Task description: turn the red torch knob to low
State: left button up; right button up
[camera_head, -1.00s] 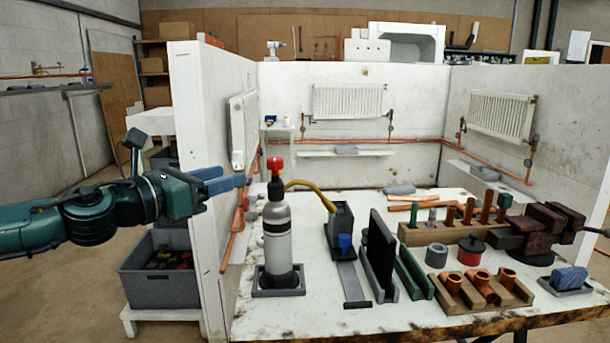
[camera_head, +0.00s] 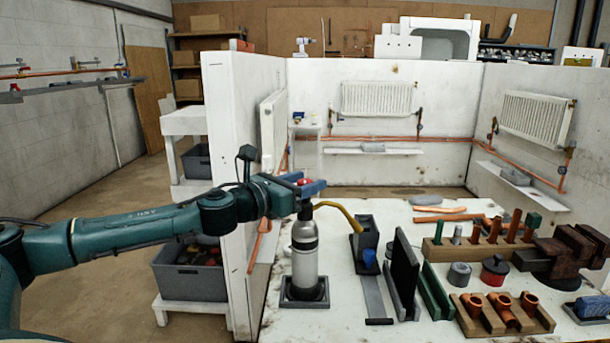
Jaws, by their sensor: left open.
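The torch stands upright as a grey cylinder (camera_head: 305,248) on a dark square base near the left edge of the bench. Its red knob (camera_head: 303,182) is on top and is partly hidden by my left gripper (camera_head: 314,185). The blue fingers are open, at the knob's height, with red showing between them. I cannot tell whether they touch it. A yellow-brown torch tube (camera_head: 338,211) runs from the top of the cylinder to a dark grey holder (camera_head: 365,238) on the right. My right gripper is not in view.
A white partition wall (camera_head: 228,165) stands just left of the torch, and my left arm reaches in front of it. To the right are an upright dark panel (camera_head: 403,272), a wooden block of copper pipes (camera_head: 475,250) and a rusty vise (camera_head: 570,255). A grey crate (camera_head: 190,278) sits at lower left.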

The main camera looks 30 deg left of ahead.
pick_arm(q)
jog(key=shift+w, duration=0.25)
jog(key=c, duration=0.9)
jog(key=shift+c, duration=0.2)
jog(key=shift+d, duration=0.1)
